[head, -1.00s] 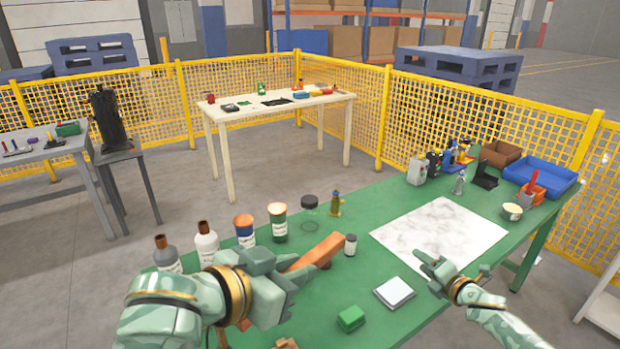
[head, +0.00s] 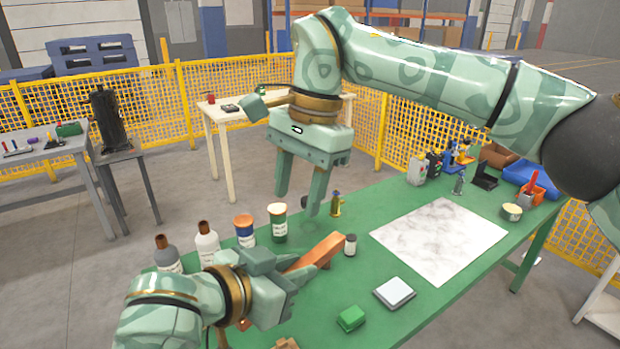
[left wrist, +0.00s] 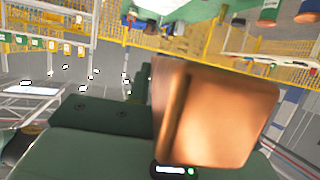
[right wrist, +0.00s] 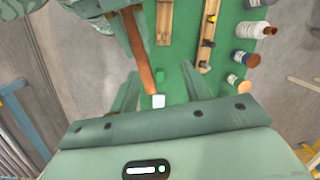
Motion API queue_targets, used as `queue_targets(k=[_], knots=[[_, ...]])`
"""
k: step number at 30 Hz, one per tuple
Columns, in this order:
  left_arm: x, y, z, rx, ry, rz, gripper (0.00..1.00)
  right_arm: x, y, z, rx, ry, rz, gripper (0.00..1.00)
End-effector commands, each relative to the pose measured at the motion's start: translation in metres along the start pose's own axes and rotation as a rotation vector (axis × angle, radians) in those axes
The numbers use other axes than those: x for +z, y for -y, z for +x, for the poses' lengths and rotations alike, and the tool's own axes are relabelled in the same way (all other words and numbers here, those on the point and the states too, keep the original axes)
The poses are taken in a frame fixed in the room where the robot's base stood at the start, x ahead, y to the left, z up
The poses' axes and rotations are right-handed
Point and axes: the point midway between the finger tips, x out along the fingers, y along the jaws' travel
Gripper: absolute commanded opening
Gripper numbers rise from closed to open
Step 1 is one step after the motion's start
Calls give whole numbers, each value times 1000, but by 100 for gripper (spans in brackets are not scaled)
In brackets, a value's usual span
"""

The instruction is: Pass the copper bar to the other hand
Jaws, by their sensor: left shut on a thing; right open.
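The copper bar (head: 318,254) is held by my left gripper (head: 288,280), which is shut on it above the near left part of the green table. The bar's free end points up and to the right in the head view. Its end face fills much of the left wrist view (left wrist: 215,115). My right gripper (head: 303,195) is open and empty, pointing down above and behind the bar. The right wrist view shows the bar (right wrist: 138,48) beyond the open fingers (right wrist: 165,95), apart from them.
Bottles and jars (head: 207,240) stand along the table's far left edge. A small white-capped jar (head: 350,245) stands close to the bar's free end. A green block (head: 351,318) and a white square pad (head: 394,292) lie nearby. A marble sheet (head: 440,240) lies flat to the right.

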Motion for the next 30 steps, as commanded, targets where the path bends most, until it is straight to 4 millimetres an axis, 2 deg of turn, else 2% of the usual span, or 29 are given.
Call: queue_targets(k=[4, 8, 21, 25, 30], knots=[[0, 0, 0, 0, -2, 0, 0, -1, -13, -16, 77, -152, -35, 47], [0, 0, 0, 0, -2, 0, 0, -3, -18, -10, 97, -183, -40, 47], [0, 0, 0, 0, -2, 0, 0, -18, -25, 73, 93, -176, -38, 47], [0, 0, 0, 0, -2, 0, 0, -21, -26, 89, 93, -177, -38, 47], [-1, 0, 0, 0, -2, 0, 0, -23, -27, 98, 91, -178, -37, 47]])
